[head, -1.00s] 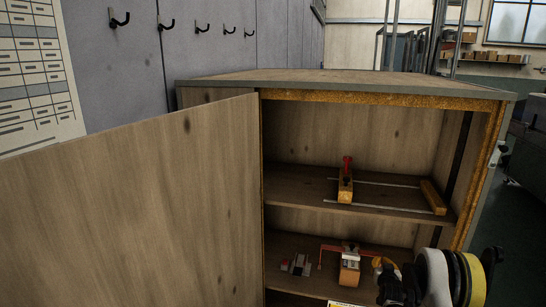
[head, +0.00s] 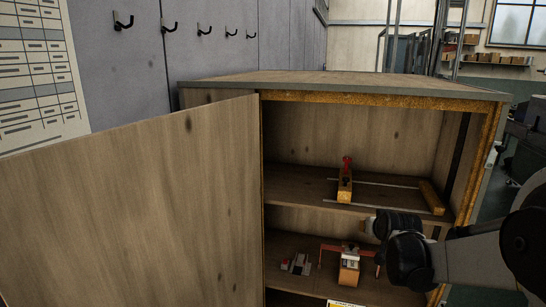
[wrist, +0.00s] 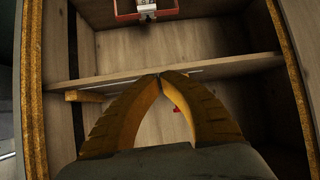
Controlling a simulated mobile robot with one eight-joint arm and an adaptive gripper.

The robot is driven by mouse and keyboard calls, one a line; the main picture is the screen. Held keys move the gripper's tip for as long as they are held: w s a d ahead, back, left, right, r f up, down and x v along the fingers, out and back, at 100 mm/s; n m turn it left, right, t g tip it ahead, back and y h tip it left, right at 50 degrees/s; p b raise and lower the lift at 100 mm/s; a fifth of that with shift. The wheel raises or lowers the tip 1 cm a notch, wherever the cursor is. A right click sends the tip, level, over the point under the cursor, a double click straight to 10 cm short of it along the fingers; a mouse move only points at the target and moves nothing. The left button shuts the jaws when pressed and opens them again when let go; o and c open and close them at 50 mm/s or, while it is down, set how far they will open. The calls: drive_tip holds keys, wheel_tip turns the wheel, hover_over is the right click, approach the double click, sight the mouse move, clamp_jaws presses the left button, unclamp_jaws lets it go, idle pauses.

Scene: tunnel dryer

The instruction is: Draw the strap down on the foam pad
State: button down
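I cannot clearly make out a strap or a foam pad. On the upper shelf a tan block (head: 345,190) with a red knob (head: 347,163) sits on two thin rods, with a tan end bar (head: 432,197) at their right end. On the lower shelf stands a tan-and-metal block (head: 349,268) with a red frame (head: 330,248); the frame also shows at the top of the wrist view (wrist: 125,17). My gripper (wrist: 159,75) has its yellow fingertips together with nothing visible between them, before the cabinet's shelves. In the head view its fingers are mostly hidden.
The open cabinet door (head: 130,210) fills the left. A small grey-and-red item (head: 297,264) lies on the lower shelf. The shelf board (wrist: 220,65) crosses behind my fingertips. The cabinet's right side wall (head: 478,165) stands close to my arm. The cabinet top (head: 340,83) is clear.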

drive_tip(key=s+a+r+g, duration=0.1)
drive_tip(key=s+a+r, duration=0.15)
drive_tip(key=s, duration=0.65)
drive_tip(key=s+a+r+n+g+y, duration=0.1)
drive_tip(key=s+a, duration=0.3)
drive_tip(key=s, duration=0.4)
drive_tip(key=s+a+r+g, duration=0.1)
drive_tip(key=s+a, duration=0.2)
drive_tip(key=s, duration=0.6)
drive_tip(key=s+a+f+g, duration=0.1)
drive_tip(key=s+f, duration=0.2)
drive_tip(key=s, duration=0.7)
drive_tip(key=shift+a+n+y, duration=0.15)
drive_tip(key=shift+n+y, duration=0.15)
